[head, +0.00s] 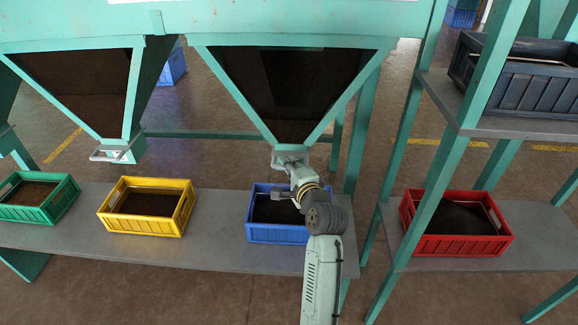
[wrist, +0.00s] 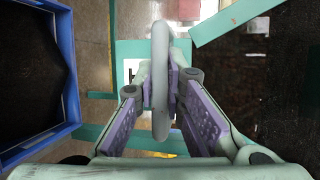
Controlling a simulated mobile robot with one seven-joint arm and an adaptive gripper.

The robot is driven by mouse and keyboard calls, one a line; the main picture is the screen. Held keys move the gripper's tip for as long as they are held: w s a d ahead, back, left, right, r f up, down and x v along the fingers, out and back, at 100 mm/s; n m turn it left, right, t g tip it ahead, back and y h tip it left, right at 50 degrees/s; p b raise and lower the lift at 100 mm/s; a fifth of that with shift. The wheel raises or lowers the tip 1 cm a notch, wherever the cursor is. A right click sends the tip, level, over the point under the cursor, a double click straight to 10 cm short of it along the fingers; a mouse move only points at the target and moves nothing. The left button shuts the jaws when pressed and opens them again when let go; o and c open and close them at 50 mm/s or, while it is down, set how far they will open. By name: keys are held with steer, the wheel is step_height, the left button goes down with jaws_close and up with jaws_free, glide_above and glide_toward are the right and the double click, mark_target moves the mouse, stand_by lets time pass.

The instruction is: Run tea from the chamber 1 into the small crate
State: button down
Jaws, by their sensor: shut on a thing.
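Two teal hoppers with dark tea behind their fronts show in the head view, a left hopper (head: 128,75) and a right hopper (head: 375,60). I cannot tell from a label which is chamber 1. My gripper (wrist: 161,92) is shut on a grey, rounded gate handle (wrist: 160,50), one purple-padded finger on each side. In the head view my arm reaches up to the outlet of the right hopper. A blue crate (head: 277,235) stands below that outlet, with dark contents, partly hidden by my arm. Its blue rim also shows in the wrist view (wrist: 70,60). No tea stream is visible.
A yellow crate (head: 145,223) and a green crate (head: 37,213) stand left on the grey bench (head: 200,248). A red crate (head: 455,246) is on the right-hand shelf, below a dark crate (head: 530,88). Teal posts stand between my arm and the red crate.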

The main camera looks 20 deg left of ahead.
stand_by(0.3)
steer(key=shift+s+d+p, duration=0.2)
steer(key=shift+s+p, duration=0.15)
steer(key=shift+s, duration=0.2)
steer(key=shift+s+d+p, duration=0.15)
steer(key=shift+s+p, duration=0.15)
steer(key=shift+s, duration=0.25)
steer(key=c, duration=1.7)
jaws_free()
steer(key=shift+o, duration=0.2)
steer(key=v, duration=1.2)
